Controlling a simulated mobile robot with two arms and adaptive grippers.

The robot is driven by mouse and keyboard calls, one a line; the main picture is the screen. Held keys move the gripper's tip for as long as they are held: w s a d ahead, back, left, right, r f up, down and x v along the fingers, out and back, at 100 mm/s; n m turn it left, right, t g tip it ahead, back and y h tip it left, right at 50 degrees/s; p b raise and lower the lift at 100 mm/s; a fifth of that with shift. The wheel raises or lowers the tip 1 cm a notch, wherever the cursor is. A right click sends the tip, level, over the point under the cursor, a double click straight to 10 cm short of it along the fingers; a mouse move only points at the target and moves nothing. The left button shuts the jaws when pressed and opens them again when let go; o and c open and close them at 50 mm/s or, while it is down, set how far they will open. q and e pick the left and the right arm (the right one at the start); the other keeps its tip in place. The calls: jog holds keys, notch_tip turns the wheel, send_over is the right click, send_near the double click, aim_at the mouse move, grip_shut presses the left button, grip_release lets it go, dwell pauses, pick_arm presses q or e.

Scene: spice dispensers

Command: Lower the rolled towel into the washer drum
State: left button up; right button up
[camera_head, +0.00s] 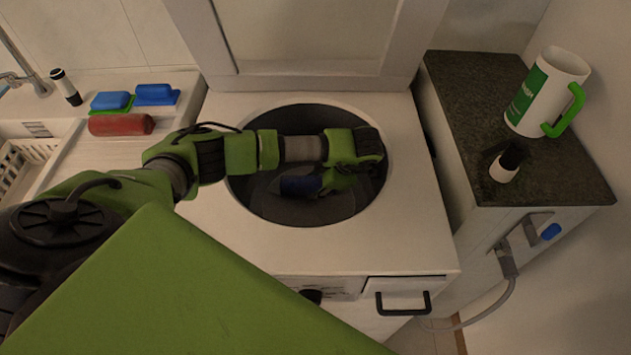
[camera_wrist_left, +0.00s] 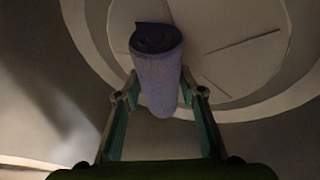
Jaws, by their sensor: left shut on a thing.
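The rolled towel (camera_head: 299,186) is dark blue and shows over the opening of the washer drum (camera_head: 292,211). In the left wrist view the towel (camera_wrist_left: 157,85) looks purple-blue, with its rolled end showing, between the fingers. My left gripper (camera_head: 325,183) is over the round drum opening and shut on the towel; its fingers (camera_wrist_left: 158,100) also show in the left wrist view. The gripper hides part of the towel and of the drum. I cannot tell how deep the towel is. My right gripper is not in view.
The washer's raised lid (camera_head: 310,40) stands behind the opening. A red roll (camera_head: 121,124) and blue sponges (camera_head: 155,94) lie on the left counter, near a dark-and-white bottle (camera_head: 66,87). A white-green jug (camera_head: 547,92) and a small dark-capped bottle (camera_head: 507,163) stand on the right counter.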

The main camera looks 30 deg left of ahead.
pick_arm(q)
jog(key=shift+f, duration=0.3)
jog(key=o, duration=1.4)
jog(key=shift+c, duration=0.2)
notch_tip(320, 180, up, 10)
